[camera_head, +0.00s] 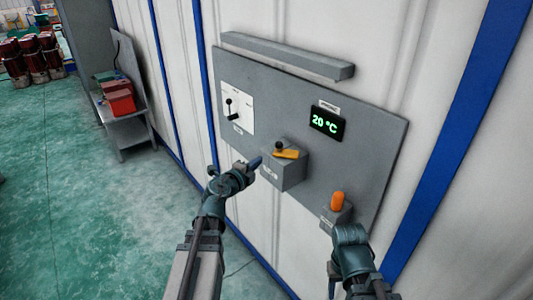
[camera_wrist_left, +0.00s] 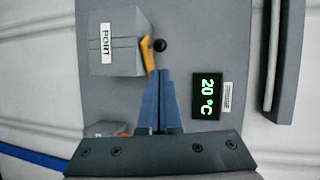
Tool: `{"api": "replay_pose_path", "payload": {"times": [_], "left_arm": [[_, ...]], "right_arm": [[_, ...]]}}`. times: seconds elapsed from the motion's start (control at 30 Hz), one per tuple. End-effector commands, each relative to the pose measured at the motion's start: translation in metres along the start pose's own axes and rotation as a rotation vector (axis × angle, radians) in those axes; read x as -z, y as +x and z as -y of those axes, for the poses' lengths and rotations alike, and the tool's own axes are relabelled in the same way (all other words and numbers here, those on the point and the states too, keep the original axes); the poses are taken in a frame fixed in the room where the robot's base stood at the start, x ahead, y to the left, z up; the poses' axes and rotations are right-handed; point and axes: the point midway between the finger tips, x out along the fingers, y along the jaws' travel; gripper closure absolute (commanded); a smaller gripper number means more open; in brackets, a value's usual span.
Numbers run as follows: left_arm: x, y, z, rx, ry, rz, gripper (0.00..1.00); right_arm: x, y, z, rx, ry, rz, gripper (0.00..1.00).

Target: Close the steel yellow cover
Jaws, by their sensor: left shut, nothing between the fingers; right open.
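The yellow cover (camera_head: 288,154) is a small flat plate at the top of a grey box on the wall panel, with a black ball knob (camera_head: 278,146) beside it. In the left wrist view the cover (camera_wrist_left: 148,55) shows as a narrow, slanted strip at the box's edge, next to the black knob (camera_wrist_left: 159,45). My left gripper (camera_head: 256,162) is shut and empty, just left of the box. Its blue fingertips (camera_wrist_left: 160,74) appear close to the cover; contact cannot be told. My right gripper (camera_head: 349,238) is at lower right; its fingertips are hard to see.
The grey box (camera_head: 283,173) juts from the panel (camera_head: 375,135). An orange knob (camera_head: 337,201) on a smaller box stands near my right gripper. A lever switch (camera_head: 232,108), a 20 °C display (camera_head: 326,123) and a grey ledge (camera_head: 285,57) are higher up.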

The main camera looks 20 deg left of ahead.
Motion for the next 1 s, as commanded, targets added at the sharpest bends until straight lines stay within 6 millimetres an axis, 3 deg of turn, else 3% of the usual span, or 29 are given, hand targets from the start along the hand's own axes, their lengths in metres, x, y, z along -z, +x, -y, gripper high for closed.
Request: {"api": "replay_pose_path", "payload": {"times": [0.4,0.6,1.0], "left_arm": [[-0.001,0.085,-0.001,0.000,0.001,0.000,1.00],[-0.001,0.116,-0.001,0.000,0.000,0.000,1.00],[0.000,0.134,0.000,0.001,-0.001,0.002,1.00]], "right_arm": [[0.001,0.017,0.002,0.000,0.000,-0.001,0.50],[0.001,0.023,0.002,-0.001,-0.002,-0.001,0.50],[0.002,0.025,0.002,-0.001,-0.003,0.000,0.50]]}}
